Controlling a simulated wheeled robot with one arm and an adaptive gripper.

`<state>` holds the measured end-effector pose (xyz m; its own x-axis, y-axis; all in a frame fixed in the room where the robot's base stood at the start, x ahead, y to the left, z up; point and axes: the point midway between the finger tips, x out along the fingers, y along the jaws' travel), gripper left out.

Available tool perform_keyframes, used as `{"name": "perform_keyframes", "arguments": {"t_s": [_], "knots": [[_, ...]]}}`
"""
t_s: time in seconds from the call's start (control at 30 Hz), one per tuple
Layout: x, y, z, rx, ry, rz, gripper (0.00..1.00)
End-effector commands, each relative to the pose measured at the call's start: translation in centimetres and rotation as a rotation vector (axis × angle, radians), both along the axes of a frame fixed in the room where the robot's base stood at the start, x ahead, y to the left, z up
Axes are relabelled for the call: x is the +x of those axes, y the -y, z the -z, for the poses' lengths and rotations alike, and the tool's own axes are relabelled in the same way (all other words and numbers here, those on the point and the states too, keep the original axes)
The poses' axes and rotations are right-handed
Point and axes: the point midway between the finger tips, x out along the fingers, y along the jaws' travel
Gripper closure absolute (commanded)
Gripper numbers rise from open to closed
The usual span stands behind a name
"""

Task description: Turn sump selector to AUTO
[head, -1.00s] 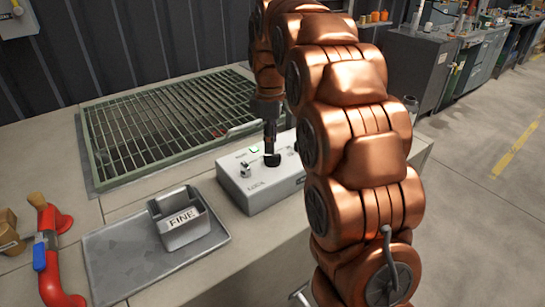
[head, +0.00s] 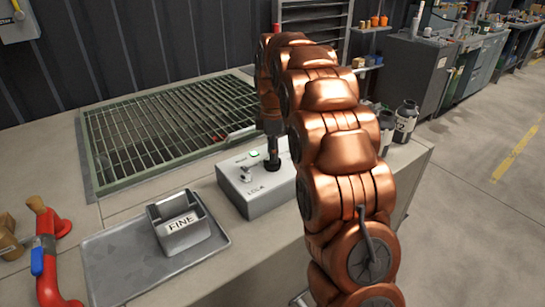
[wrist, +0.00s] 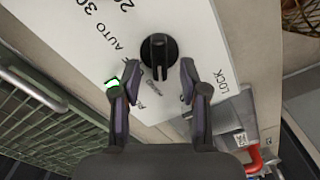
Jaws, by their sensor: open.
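The sump selector is a round black knob (wrist: 158,52) with a raised bar, on a pale panel in the wrist view. Its bar runs roughly up and down in that picture. The word AUTO is printed left of it, numbers above that and LOCK to the lower right. My gripper (wrist: 159,72) is open, with one finger on each side of the knob's lower part; I cannot tell whether they touch it. In the head view my gripper (head: 272,172) points down over the control box (head: 268,204) and hides the knob.
The box also carries a small silver switch (head: 246,176) and a green light (head: 254,154). A tray (head: 110,268) with a grey FINE container (head: 181,226) lies to the left, near red piping (head: 48,262). A floor grating (head: 160,125) is behind. Bottles (head: 404,122) stand right of my arm.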

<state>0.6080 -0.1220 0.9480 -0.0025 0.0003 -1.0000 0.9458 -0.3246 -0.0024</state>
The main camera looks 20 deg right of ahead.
Motion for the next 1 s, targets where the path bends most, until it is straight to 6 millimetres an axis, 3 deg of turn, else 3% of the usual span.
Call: {"name": "perform_keyframes", "arguments": {"t_s": [0.27,0.63,1.0], "knots": [[-0.1,0.0,2.4,0.001,-0.002,0.001,0.56],[0.0,0.0,2.7,0.000,0.002,0.000,0.57],[0.0,0.0,2.7,0.000,0.002,0.000,0.96]]}}
